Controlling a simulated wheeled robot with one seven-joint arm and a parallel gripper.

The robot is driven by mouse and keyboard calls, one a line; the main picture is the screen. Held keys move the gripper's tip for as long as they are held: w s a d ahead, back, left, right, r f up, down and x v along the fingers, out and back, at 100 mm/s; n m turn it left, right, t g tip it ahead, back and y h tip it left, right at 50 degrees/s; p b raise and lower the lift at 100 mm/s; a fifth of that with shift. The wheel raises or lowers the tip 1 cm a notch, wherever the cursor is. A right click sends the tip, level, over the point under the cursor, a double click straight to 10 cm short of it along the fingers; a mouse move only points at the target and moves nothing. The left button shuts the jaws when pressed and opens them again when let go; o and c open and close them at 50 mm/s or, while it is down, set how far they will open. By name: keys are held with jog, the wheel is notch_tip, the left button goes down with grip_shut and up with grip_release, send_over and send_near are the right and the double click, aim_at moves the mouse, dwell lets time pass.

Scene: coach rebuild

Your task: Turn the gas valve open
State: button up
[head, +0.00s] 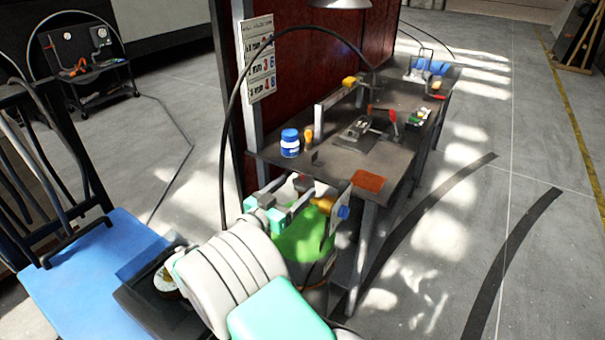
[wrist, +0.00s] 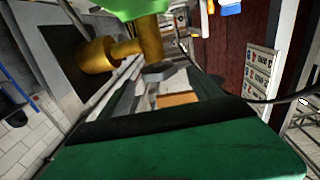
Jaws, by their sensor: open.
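A green gas cylinder (head: 303,243) stands below the near end of the workbench, partly hidden by my arm. A brass valve fitting (head: 324,204) shows at its top, with a blue part (head: 343,212) at its right. In the wrist view the brass fitting (wrist: 98,55) is large at upper left, below the green cylinder (wrist: 135,7). A small grey piece (wrist: 157,73) shows beside it; I cannot tell whether it is the handle. My gripper (head: 291,191) is open, just left of the fitting. Nothing shows held between its fingers; contact with the valve is unclear.
A dark red panel (head: 300,75) with a number sign (head: 257,57) stands behind. The floor at right is clear.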

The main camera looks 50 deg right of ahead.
jog(key=shift+d+r+p, duration=0.35)
jog(key=shift+p, duration=0.15)
jog(key=d+p, duration=0.1)
jog(key=d, duration=0.3)
jog(key=d+p, duration=0.1)
jog(key=d, duration=0.2)
jog(key=shift+f+p, duration=0.25)
jog(key=shift+p, duration=0.1)
jog(key=c, duration=1.4)
